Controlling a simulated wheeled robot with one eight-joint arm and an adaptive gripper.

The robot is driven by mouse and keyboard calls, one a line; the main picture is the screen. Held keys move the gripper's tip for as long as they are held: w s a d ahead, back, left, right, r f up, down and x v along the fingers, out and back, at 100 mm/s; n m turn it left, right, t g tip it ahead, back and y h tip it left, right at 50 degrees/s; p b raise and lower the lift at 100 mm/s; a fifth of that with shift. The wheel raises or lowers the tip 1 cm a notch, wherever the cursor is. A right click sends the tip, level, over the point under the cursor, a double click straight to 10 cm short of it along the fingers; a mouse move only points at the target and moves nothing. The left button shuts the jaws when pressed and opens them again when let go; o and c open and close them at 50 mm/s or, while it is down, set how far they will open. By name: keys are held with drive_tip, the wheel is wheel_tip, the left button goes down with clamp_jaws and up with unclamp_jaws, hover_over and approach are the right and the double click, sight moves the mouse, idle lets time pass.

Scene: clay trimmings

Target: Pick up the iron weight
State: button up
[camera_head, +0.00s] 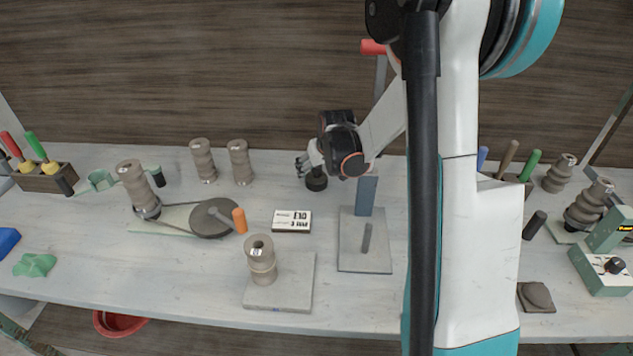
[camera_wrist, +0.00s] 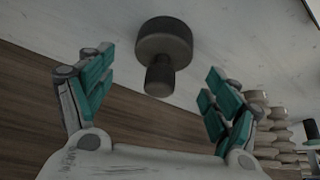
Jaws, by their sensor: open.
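The iron weight (camera_wrist: 163,44) is a dark, round block with a narrower knob on top. In the wrist view it stands on the pale bench at the upper middle, with its knob pointing toward my gripper. My gripper (camera_wrist: 157,98) is open, with one teal-padded finger to each side of the picture and the knob between them. The fingers do not touch it. In the head view the weight (camera_head: 316,181) is a small dark shape at the back of the bench. My gripper (camera_head: 308,165) is close by it, and partly hides it.
Two grey-brown ribbed insulators (camera_head: 240,161) stand left of the gripper. A small labelled box (camera_head: 292,221) and a grey plate with a blue upright (camera_head: 365,245) lie in front. The wooden wall (camera_head: 230,70) is close behind. My arm covers part of the right bench.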

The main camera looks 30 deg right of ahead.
sight(316, 172)
drive_tip(key=b+x, duration=0.1)
drive_tip(key=x, duration=0.2)
drive_tip(key=shift+w+f, duration=0.15)
drive_tip(key=shift+f, duration=0.15)
clamp_jaws()
drive_tip(key=shift+r, duration=0.1)
